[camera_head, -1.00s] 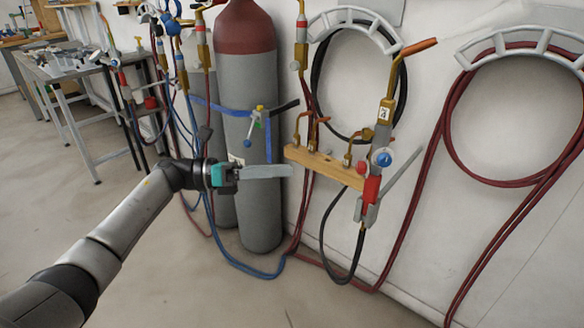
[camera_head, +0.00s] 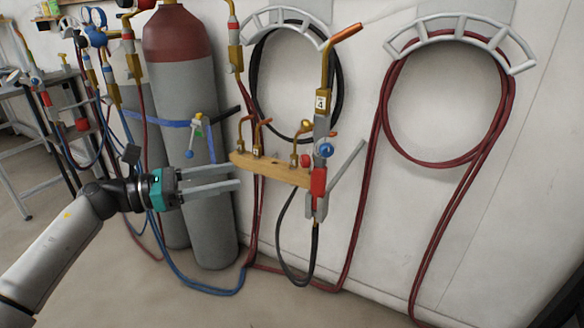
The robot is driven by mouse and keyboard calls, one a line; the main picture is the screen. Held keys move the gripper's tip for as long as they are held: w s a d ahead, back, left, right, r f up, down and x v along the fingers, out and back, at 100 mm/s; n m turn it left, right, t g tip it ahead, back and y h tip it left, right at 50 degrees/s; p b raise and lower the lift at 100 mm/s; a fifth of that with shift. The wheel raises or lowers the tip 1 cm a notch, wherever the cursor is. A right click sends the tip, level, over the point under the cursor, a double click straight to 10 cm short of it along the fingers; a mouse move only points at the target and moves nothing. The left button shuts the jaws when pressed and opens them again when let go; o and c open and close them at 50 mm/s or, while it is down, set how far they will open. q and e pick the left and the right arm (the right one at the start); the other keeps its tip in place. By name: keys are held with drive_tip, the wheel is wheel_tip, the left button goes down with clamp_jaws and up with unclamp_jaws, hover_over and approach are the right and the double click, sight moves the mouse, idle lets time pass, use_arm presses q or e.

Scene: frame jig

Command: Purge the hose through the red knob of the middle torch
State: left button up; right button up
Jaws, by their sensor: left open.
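A torch (camera_head: 322,112) with a label reading 4 and a bent copper tip stands upright at the right end of a wooden holder (camera_head: 282,171). It has a small red knob (camera_head: 306,160) on its left, a blue knob (camera_head: 326,149) in front and a red grip section with a grey lever below. Several brass nozzles (camera_head: 257,140) stand along the holder; I cannot tell which torch is the middle one. My left gripper (camera_head: 237,176) is open and empty, its fingers pointing right at the holder's left end, left of and apart from the red knob. My right gripper is not in view.
A grey gas cylinder (camera_head: 187,95) with a dark red top stands behind my left gripper, with a blue strap. Hoses hang on wall hangers (camera_head: 462,35), and more hoses (camera_head: 205,290) lie on the floor. A workbench (camera_head: 25,150) stands at far left.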

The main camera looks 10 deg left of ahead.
sight(301, 163)
use_arm(q)
drive_tip(key=b+x, duration=0.2)
drive_tip(key=x, duration=1.1)
drive_tip(key=shift+w+d+r, duration=0.1)
drive_tip(key=shift+w+d, duration=0.15)
drive_tip(key=shift+d, duration=0.2)
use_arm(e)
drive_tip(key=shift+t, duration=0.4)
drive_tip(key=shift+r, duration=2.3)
use_arm(q)
clamp_jaws()
